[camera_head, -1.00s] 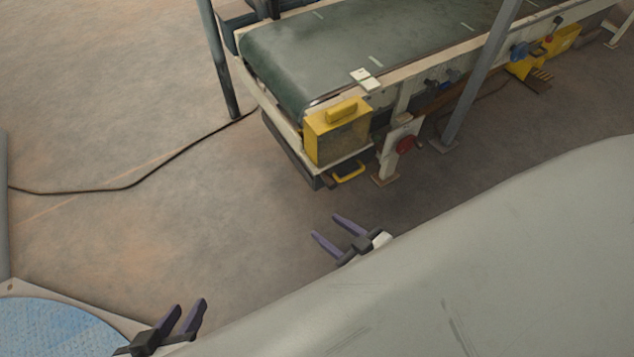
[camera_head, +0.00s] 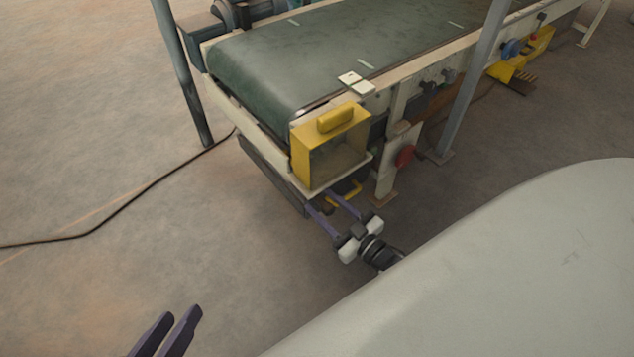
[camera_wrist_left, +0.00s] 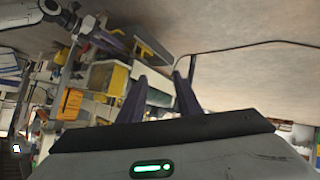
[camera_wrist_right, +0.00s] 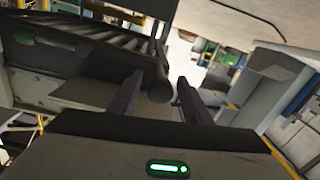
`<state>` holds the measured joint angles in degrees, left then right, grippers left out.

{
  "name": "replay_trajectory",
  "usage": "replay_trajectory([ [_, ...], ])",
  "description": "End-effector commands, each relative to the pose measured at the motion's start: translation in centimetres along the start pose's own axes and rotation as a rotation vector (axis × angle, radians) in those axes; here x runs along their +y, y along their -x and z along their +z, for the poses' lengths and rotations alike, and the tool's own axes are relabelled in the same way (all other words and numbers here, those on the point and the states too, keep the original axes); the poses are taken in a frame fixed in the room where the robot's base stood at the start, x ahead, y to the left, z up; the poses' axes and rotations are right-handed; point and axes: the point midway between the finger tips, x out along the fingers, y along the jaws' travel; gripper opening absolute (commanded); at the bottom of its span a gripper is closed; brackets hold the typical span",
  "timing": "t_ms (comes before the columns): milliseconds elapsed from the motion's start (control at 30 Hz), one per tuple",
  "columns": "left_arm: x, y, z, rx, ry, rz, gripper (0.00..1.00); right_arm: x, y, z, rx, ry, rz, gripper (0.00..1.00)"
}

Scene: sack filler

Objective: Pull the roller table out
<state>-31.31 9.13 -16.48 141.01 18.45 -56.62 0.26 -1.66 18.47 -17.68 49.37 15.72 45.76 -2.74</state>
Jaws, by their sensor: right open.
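The roller table is mostly hidden under the near end of the conveyor. In the head view only its dark edge (camera_head: 270,177) and a yellow handle (camera_head: 346,195) show, below a yellow box. Dark rollers (camera_wrist_right: 105,38) show in the right wrist view. My right gripper (camera_head: 323,200) is open and empty, with its fingertips just under the conveyor end, close to the handle. I cannot tell whether they touch it. My left gripper (camera_head: 180,314) is open and empty over bare floor, at the bottom left of the head view, well apart from the conveyor.
The conveyor with its green belt (camera_head: 290,60) runs to the upper right. A yellow box (camera_head: 330,147) sits on its near corner. Grey posts (camera_head: 183,75) and (camera_head: 471,85) stand at its sides. A dark cable (camera_head: 110,222) lies on the floor. The floor at left is free.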

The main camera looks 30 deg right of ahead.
Motion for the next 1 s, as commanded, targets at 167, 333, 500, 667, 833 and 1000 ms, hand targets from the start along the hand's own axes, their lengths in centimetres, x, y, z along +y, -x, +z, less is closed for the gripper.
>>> replay_trajectory([
  [167, 0.5, 0.1, -0.3, 0.027, 0.008, 0.02, 0.31, 0.0, -2.2, 0.1, 0.0, 0.0, 0.0, 0.45],
  [333, 0.6, 0.2, -0.5, 0.034, 0.01, 0.025, 0.31, 0.0, -2.8, 0.1, -0.001, 0.0, 0.0, 0.45],
  [500, 0.6, 0.2, -0.6, 0.034, 0.01, 0.025, 0.31, 0.0, -2.8, 0.0, -0.002, 0.0, 0.0, 0.45],
  [667, 0.6, 0.2, -0.6, 0.034, 0.01, 0.025, 0.31, 0.0, -2.8, 0.0, -0.001, -0.001, 0.0, 0.24],
  [833, 0.6, 0.2, -0.6, 0.035, 0.009, 0.025, 0.31, 0.0, -2.8, 0.0, -0.001, 0.0, 0.0, 0.0],
  [1000, 0.7, 0.3, -0.7, 0.035, 0.008, 0.025, 0.31, -0.2, -2.6, -0.1, -0.002, -0.002, 0.004, 0.0],
])
